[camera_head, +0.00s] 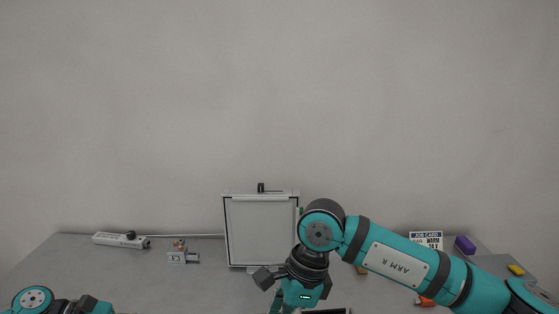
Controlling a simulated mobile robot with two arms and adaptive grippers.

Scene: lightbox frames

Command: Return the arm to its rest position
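My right arm (396,262), teal and marked ARM R, reaches in from the right edge and bends down at its dark wrist. The upper part of my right gripper (302,291) shows at the bottom centre, in front of the lightbox's lower right. Its fingertips are below the picture edge, so I cannot tell if it is open or holds anything. My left arm (88,305) shows only as a few teal and dark links in the lower left corner. My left gripper is out of view.
The white lightbox panel (261,232) stands upright on the grey table (215,280). A power strip (120,240) and a small grey device (178,256) are left of it. A job card (426,238), a purple block (465,244) and a yellow item (516,270) are at right.

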